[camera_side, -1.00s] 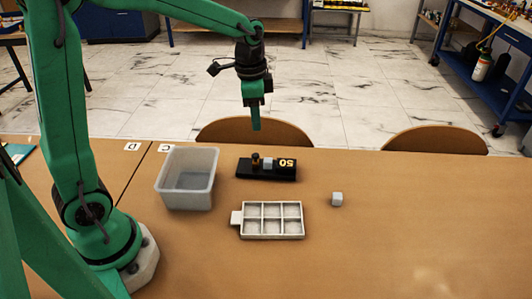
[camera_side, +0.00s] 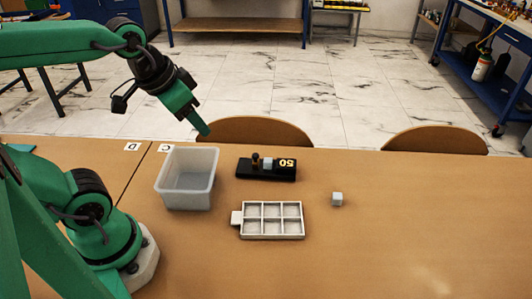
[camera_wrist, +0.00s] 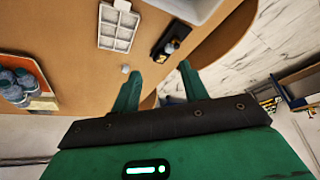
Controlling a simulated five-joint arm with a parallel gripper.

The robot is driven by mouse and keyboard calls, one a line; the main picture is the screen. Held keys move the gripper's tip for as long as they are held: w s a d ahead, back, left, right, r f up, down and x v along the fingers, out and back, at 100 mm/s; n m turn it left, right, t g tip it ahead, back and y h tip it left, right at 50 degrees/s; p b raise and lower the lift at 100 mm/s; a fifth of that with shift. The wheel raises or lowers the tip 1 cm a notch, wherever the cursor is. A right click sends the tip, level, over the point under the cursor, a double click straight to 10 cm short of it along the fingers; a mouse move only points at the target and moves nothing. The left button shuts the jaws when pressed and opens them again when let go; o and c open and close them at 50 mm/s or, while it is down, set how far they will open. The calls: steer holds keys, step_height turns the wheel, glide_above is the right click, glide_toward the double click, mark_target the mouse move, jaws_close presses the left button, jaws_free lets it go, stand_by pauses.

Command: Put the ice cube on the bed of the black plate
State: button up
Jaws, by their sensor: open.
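A second pale cube (camera_side: 337,199), like ice, sits alone on the table right of the tray. I cannot tell for certain which is the ice cube. My gripper (camera_side: 204,130) is open and empty, raised high and tilted, above and behind the clear bin. The wrist view shows its spread fingers (camera_wrist: 155,72) with nothing between them, and the black plate (camera_wrist: 172,42) beyond.
A translucent empty bin (camera_side: 187,197) stands left of the plate. A white six-compartment tray (camera_side: 242,218) lies in front of it, empty. Chairs stand behind the far edge. The wrist view shows bottles (camera_wrist: 18,82) at left.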

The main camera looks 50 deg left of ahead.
steer(key=shift+s+f+n, duration=0.2)
steer(key=shift+s+n, duration=0.2)
steer(key=shift+s, duration=0.5)
